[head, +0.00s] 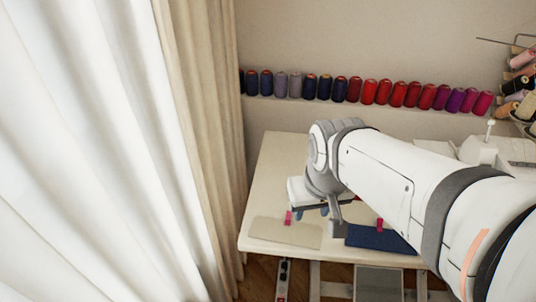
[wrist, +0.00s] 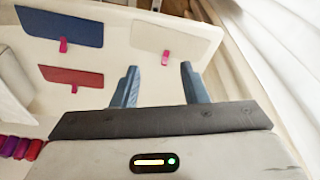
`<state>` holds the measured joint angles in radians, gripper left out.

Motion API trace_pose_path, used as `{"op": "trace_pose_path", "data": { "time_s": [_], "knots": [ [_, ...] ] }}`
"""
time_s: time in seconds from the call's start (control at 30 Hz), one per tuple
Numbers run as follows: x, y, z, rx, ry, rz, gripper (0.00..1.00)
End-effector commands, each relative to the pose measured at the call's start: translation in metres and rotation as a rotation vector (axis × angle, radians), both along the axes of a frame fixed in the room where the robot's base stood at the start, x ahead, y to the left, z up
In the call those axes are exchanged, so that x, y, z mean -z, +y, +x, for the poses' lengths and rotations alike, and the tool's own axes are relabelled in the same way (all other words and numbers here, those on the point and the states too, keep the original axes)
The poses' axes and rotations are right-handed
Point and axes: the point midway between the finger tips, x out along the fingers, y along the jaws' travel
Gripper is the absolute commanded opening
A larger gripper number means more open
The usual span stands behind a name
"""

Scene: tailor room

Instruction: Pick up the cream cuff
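The cream cuff (head: 285,232) lies flat on the left front part of the table in the head view. A pink clip (head: 288,217) sits on its far edge. In the wrist view the cream cuff (wrist: 163,37) lies beyond my fingertips, and its pink clip (wrist: 165,57) shows between them. My gripper (wrist: 158,66) is open, with two blue fingers apart and nothing between them. In the head view my gripper (head: 311,212) hangs over the table by the far side of the cuff. The exact height above the cuff is hard to tell.
A navy cuff (head: 380,238) with a pink clip lies to the right on the table (head: 262,200). A red cuff (wrist: 70,77) shows in the wrist view. Thread spools (head: 370,92) line a shelf behind. A curtain (head: 200,130) hangs close to the table's left edge.

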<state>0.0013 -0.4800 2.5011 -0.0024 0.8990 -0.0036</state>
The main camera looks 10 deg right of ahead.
Motion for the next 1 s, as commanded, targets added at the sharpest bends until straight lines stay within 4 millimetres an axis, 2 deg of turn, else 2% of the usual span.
{"op": "trace_pose_path", "data": {
  "time_s": [0.2,0.33,0.47,0.7,0.83,1.0],
  "knots": [
    [0.0,0.0,0.001,0.002,0.001,0.0,0.4],
    [0.006,0.0,0.012,0.027,0.02,0.006,0.4],
    [0.022,-0.001,0.04,0.085,0.063,0.019,0.4],
    [0.073,-0.001,0.104,0.25,0.155,0.038,0.4],
    [0.1,0.0,0.129,0.321,0.191,0.043,0.4],
    [0.121,0.0,0.146,0.374,0.214,0.044,0.4]
  ]
}}
